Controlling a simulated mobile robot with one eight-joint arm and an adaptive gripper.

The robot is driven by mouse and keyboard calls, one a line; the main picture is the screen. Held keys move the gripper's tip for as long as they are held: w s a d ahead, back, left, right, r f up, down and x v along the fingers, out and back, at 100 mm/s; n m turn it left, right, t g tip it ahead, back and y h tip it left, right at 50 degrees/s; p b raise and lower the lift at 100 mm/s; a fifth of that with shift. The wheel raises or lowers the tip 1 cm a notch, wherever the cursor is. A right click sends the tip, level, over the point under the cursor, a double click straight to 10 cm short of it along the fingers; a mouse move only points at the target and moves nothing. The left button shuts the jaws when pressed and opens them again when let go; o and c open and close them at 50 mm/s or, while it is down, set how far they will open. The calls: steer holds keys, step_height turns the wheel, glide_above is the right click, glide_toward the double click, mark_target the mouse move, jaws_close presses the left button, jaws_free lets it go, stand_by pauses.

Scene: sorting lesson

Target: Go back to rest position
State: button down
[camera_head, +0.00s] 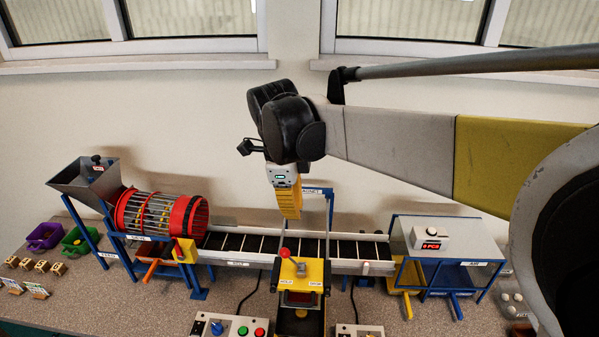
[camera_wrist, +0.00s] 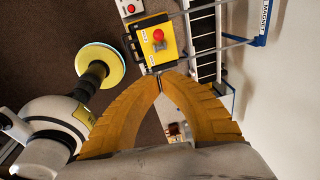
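My gripper (camera_head: 289,212) hangs in the middle of the head view, its yellow fingers pointing down above the conveyor (camera_head: 240,243). In the wrist view the two yellow fingers (camera_wrist: 160,80) curve together and their tips meet. Nothing shows between the tips. The gripper is apart from the yellow box with a red-knobbed lever (camera_head: 300,268), which stands in front of and below it. That yellow box also shows beyond the fingertips in the wrist view (camera_wrist: 152,50).
A blue-framed magnet stand (camera_head: 330,205) rises close beside my gripper. A hopper (camera_head: 88,180) and red drum sieve (camera_head: 160,213) stand left. A blue-framed unit with a counter box (camera_head: 430,234) stands right. Purple (camera_head: 45,236) and green bins (camera_head: 75,240) sit far left. Control boxes (camera_head: 228,326) line the front.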

steer(key=s+d+f+n+t+b, duration=0.3)
steer(key=s+d+f+n+b, duration=0.3)
steer(key=d, duration=0.5)
steer(key=s+d+f+n+t+y+b, duration=0.1)
steer(key=s+d+f+n+t+b, duration=0.2)
steer(key=s+d+f+n+b, duration=0.4)
steer(key=s+d+f+n, duration=0.3)
steer(key=s+d+n, duration=0.1)
steer(key=d+n, duration=0.1)
steer(key=shift+s+f+n+b, duration=0.2)
steer(key=shift+n+b, duration=0.1)
steer(key=shift+n, duration=0.3)
